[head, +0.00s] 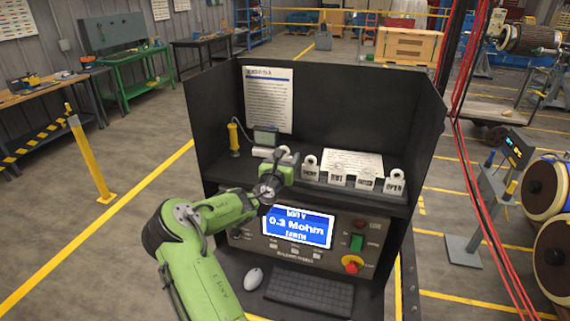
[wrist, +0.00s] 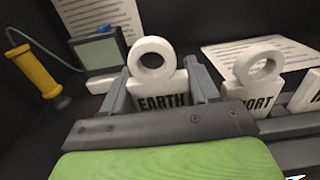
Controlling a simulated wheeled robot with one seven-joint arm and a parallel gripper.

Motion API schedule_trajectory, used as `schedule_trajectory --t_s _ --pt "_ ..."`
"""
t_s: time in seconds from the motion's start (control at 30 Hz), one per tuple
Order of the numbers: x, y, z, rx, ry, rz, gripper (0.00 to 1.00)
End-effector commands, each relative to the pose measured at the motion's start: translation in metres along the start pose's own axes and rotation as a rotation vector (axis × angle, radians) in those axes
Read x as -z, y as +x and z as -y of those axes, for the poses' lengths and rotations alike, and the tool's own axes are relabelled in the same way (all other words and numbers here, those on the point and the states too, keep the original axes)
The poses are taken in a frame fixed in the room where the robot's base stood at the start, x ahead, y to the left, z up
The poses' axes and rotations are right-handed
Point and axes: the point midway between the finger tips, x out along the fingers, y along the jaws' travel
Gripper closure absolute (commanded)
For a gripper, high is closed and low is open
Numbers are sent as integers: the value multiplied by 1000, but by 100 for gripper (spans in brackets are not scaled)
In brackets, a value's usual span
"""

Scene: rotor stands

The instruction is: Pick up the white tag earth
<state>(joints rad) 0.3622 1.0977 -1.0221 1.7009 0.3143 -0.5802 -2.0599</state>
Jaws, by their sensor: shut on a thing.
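The white earth tag (wrist: 162,88) has a ring top and black letters reading EARTH. In the wrist view it stands upright between the two grey fingers of my gripper (wrist: 160,92), which is shut on it. The lower part of the tag is hidden behind the gripper body. In the head view only the ring top of the earth tag (head: 284,154) shows behind my gripper (head: 282,171), at the left end of the row of tags. It looks about level with its neighbours; I cannot tell whether its base touches the rack.
Just right stands another white tag (wrist: 252,88), its label ending in ORT, with more tags beyond, up to the OPEN tag (head: 396,183). A small meter (wrist: 100,55) and yellow probe (wrist: 33,68) are at left. Black panels (head: 215,115) enclose the shelf. A screen (head: 298,227) is below.

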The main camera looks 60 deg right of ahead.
Motion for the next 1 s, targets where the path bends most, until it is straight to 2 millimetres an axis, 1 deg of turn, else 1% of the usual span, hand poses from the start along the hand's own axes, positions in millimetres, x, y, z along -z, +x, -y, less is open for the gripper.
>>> schedule_trajectory --t_s 0.03,0.07,0.17,0.2,0.3,0.4,0.5,0.6,0.7,1.0 --pt "-17 0 0 -1 5 6 58" --pt "-24 0 0 -1 5 6 58" --pt "-56 0 0 -1 7 7 58" --pt "-70 0 0 -2 7 8 58" --pt "-100 0 0 -2 6 7 58" --pt "-126 0 0 -2 4 6 58" --pt "-145 0 0 -1 3 5 58" --pt "-156 0 0 -1 1 3 58" --pt "-161 0 0 0 0 3 58" --pt "-161 0 0 0 0 2 58"
